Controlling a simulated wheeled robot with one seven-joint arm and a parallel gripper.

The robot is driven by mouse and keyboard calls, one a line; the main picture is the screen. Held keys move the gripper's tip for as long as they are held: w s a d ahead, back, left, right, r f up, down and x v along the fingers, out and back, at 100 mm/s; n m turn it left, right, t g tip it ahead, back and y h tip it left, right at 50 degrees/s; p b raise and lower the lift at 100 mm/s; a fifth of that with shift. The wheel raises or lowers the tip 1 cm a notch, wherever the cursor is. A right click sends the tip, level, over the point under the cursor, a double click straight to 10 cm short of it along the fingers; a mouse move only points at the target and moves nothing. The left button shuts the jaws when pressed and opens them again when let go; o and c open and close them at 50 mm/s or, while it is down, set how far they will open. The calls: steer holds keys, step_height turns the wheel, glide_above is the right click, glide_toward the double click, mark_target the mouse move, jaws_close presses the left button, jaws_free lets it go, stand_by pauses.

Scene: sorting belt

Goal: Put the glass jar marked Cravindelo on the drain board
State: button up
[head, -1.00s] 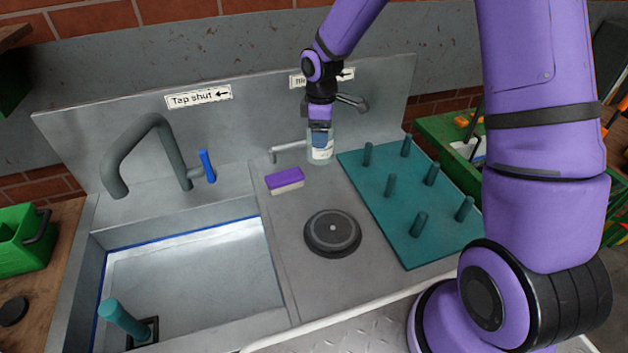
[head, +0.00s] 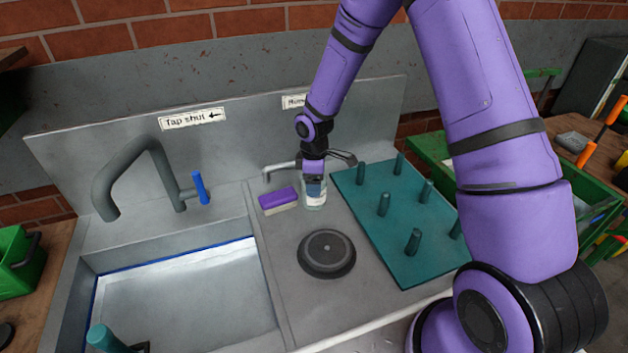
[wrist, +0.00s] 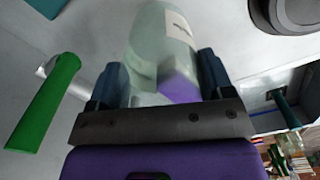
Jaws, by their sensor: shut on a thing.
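A clear glass jar (head: 315,198) with a pale label is in my gripper (head: 314,182), beside the purple sponge and in front of a small tap. The label's writing cannot be read. In the wrist view the jar (wrist: 163,35) lies between the two dark fingers of my gripper (wrist: 160,80), which is shut on it. I cannot tell whether its base touches the counter. The drain board (head: 395,262) is a teal slab with several upright pegs, just right of the jar.
A purple sponge (head: 279,200) lies left of the jar. A dark round disc (head: 327,253) sits on the counter in front. The small tap (head: 281,168) is close behind. The sink basin (head: 190,300) is at left, with a large tap (head: 150,150). Pegs stand across the drain board.

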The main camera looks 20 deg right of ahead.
steer(key=o, duration=1)
steer(key=shift+f, duration=0.15)
steer(key=shift+o, duration=0.2)
step_height(320, 180, up, 12)
steer(key=shift+r, duration=0.25)
steer(key=s+d+r+m+t+h, duration=0.1)
steer(key=s+d+r+m, duration=0.15)
steer(key=s+r, duration=0.55)
steer(key=s+d+r+m+t, duration=0.2)
steer(key=s+r+m, duration=0.25)
steer(key=r, duration=0.65)
steer(key=s+d+r+m+t, duration=0.1)
steer(key=s+r+m, duration=0.2)
steer(key=s, duration=0.6)
steer(key=s+d+r+m+t+y, duration=0.1)
steer(key=s+r+m, duration=0.2)
steer(key=s, duration=0.7)
steer(key=shift+s+d+r+m, duration=0.15)
steer(key=shift+s+r+m, duration=0.05)
steer(key=shift+s+m, duration=0.1)
steer(key=shift+w, duration=0.1)
